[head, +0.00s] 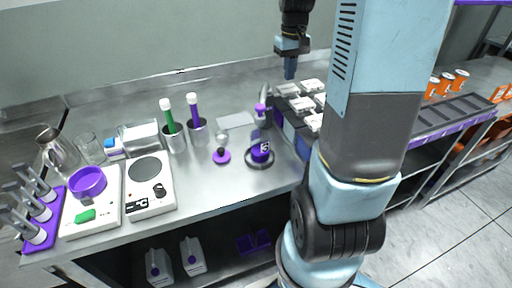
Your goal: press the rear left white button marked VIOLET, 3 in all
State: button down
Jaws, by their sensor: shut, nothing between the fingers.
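A group of white buttons stands on a dark and purple unit (284,130) at the right part of the steel bench. The rear left white button (287,90) is at the back left corner of the group; its marking is too small to read. Another white button (312,86) is to its right. My gripper (290,75) points down with its fingers together and empty. Its tips appear just above or behind the rear left button; I cannot tell whether they touch it. My arm hides part of the unit's right side.
Left of the unit, a purple-topped bottle (261,112) and a round dish with a purple item (261,154) stand on the steel bench (210,182). A hot plate (150,188), a purple bowl (88,182) and green and purple tools in cups are farther left.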

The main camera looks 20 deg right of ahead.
notch_tip(320, 180, up, 4)
jog(key=shift+r, duration=0.25)
dwell(0.5)
jog(key=s+a+r+t, duration=0.2)
jog(key=s+a, duration=0.4)
jog(key=s, duration=0.4)
jog(key=s+a+r+t, duration=0.3)
jog(key=s+a+r, duration=0.2)
jog(key=s, duration=0.5)
jog(key=shift+s+a+t, duration=0.3)
jog(key=shift+s+a, duration=0.1)
jog(key=shift+a, duration=0.9)
